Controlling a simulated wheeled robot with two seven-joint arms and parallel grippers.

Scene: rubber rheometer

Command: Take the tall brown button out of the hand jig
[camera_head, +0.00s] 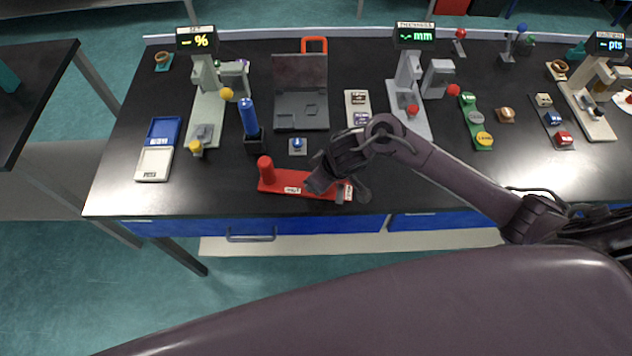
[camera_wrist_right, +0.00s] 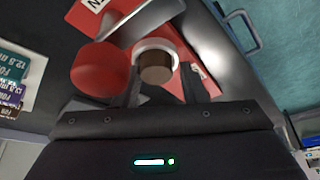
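The hand jig is a red plate (camera_head: 284,186) with an upright red knob at its left end, near the front edge of the bench. My right gripper (camera_head: 343,190) is low over the jig's right part and hides it in the head view. In the right wrist view, the brown button (camera_wrist_right: 156,67) sits in a pale ring on the red jig, beside the round red knob (camera_wrist_right: 99,70). The dark fingers of my right gripper (camera_wrist_right: 159,86) stand apart on either side of the button, with no clear contact. The button is hidden in the head view. My left gripper is out of view.
A small block with a blue button (camera_head: 298,146) and a black stand with a blue handle (camera_head: 253,141) are behind the jig. A blue and white tray (camera_head: 153,164) lies at the left. Gauges stand further back. The bench front left of the jig is clear.

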